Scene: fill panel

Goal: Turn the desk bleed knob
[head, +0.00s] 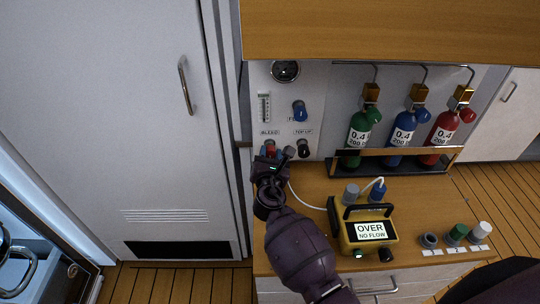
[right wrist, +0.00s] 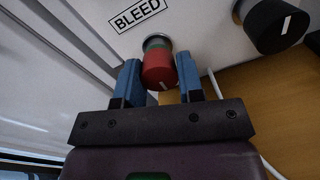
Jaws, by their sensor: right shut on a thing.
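The desk bleed knob (right wrist: 158,68) is red with a white pointer line and a green ring behind it, under the BLEED label (right wrist: 136,14) on the white panel. In the head view the red knob (head: 269,147) shows just above my right gripper (head: 272,160). In the right wrist view my right gripper (right wrist: 159,82) has its two blue fingers on either side of the red knob, shut on it. My left gripper is not in view.
A black knob (right wrist: 277,24) with a white line sits right of the bleed knob; a blue knob (head: 299,110) is above it. A yellow meter (head: 368,232) reading OVER NO FLOW stands on the desk. Green, blue and red bottles (head: 442,132) stand in a rack (head: 393,160).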

